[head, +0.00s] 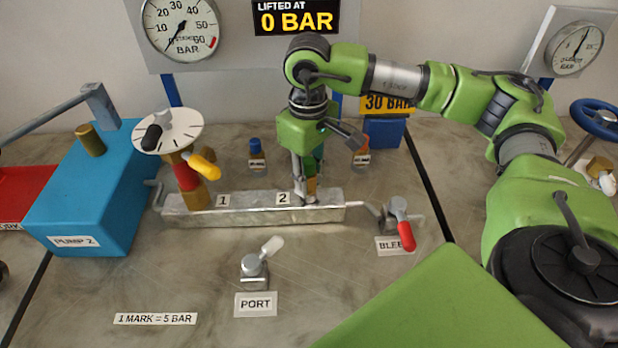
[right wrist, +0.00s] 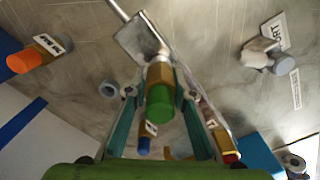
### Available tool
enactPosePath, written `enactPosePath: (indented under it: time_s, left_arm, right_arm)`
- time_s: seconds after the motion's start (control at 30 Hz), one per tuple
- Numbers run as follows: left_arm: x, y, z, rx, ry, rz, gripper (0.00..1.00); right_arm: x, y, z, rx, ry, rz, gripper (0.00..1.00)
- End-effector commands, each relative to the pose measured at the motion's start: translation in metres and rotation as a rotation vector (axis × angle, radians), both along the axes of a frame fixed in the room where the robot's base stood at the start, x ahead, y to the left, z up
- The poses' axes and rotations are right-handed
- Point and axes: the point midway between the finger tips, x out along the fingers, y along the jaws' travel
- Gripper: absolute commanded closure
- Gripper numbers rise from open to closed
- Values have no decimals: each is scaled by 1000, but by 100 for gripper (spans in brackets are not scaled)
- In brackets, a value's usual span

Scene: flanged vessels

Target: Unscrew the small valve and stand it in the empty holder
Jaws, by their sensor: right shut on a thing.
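The small valve has a brass body and a green cap (right wrist: 160,103). It is at place 2 of the metal block (head: 255,212); its brass part also shows in the head view (head: 311,189). My right gripper (head: 305,190) points down and is shut on this valve, with one finger on each side in the right wrist view (right wrist: 157,93). I cannot tell whether the valve's foot is still in the block. A grey ring (right wrist: 108,89), apparently the empty holder, lies between the blue-capped and orange-capped valves; my gripper hides it in the head view. My left gripper is not in view.
A blue-capped valve (head: 256,155) and an orange-capped valve (head: 361,153) stand behind the block. A tall valve with a white disc (head: 168,131) stands at place 1. The red-handled bleed valve (head: 400,222) is at right. The front bench is mostly clear around the port (head: 254,270).

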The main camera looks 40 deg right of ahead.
Motion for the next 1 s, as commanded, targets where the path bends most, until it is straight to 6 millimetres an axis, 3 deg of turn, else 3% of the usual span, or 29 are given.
enactPosePath:
  time_s: [0.2,0.43,0.47,0.5,0.53,0.87,1.0]
  left_arm:
    - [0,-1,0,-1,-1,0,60]
    - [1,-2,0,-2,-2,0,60]
    - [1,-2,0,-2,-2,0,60]
    - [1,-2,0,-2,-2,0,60]
    - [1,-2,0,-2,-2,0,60]
    - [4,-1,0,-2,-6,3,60]
    - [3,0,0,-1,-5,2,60]
  right_arm:
    - [0,0,0,1,0,301,100]
    - [0,0,1,0,-1,350,100]
    - [0,0,0,0,-1,349,72]
    - [0,0,0,0,-1,349,61]
    - [0,0,0,0,-1,349,57]
    - [0,0,0,0,1,347,57]
    - [1,0,12,0,-3,347,57]
